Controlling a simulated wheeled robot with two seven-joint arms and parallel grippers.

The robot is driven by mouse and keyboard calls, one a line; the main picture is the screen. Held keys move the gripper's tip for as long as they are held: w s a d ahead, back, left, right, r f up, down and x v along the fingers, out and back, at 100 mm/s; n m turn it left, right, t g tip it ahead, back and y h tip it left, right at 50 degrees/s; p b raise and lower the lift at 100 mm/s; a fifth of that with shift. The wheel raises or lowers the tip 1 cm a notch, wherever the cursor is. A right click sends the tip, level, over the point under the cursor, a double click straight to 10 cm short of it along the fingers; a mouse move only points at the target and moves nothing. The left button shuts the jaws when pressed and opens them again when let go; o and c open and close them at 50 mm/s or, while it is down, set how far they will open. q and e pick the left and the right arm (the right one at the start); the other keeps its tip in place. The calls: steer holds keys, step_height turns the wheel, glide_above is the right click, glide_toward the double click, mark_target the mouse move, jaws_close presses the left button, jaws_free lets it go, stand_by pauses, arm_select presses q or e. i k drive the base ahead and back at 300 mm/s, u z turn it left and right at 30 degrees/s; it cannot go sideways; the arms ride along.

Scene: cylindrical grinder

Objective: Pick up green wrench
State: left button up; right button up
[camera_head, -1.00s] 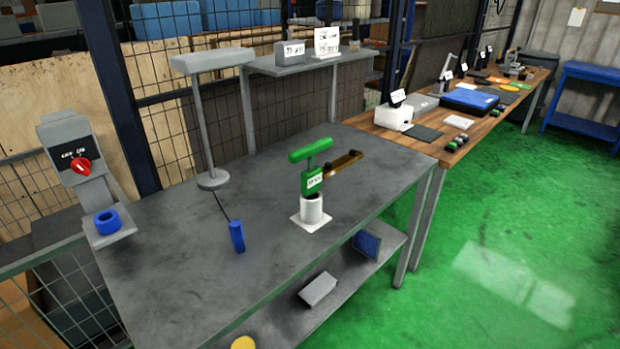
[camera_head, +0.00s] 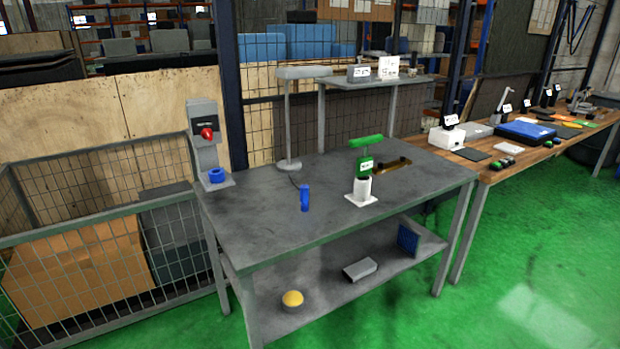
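A green T-shaped tool with a white label, which looks like the green wrench (camera_head: 365,164), stands upright in a white cylindrical holder (camera_head: 362,188) with a square base. The holder is on the grey metal table (camera_head: 260,218), right of its middle. The tool's crossbar is on top and its lower end is hidden inside the holder. Neither of my grippers is in view.
A blue cylinder (camera_head: 305,198), a lamp (camera_head: 288,120) and a brown bar (camera_head: 392,166) are on the table. A switch box (camera_head: 203,130) with a red knob stands at its left corner. A wire-mesh crate (camera_head: 100,265) is at left. Green floor (camera_head: 540,270) is free at right.

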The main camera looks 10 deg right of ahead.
mark_target(364, 163)
steer(key=z, duration=1.3)
steer(key=i, duration=1)
steer(key=u, duration=0.4)
steer(key=i, duration=0.85)
steer(key=u, duration=0.8)
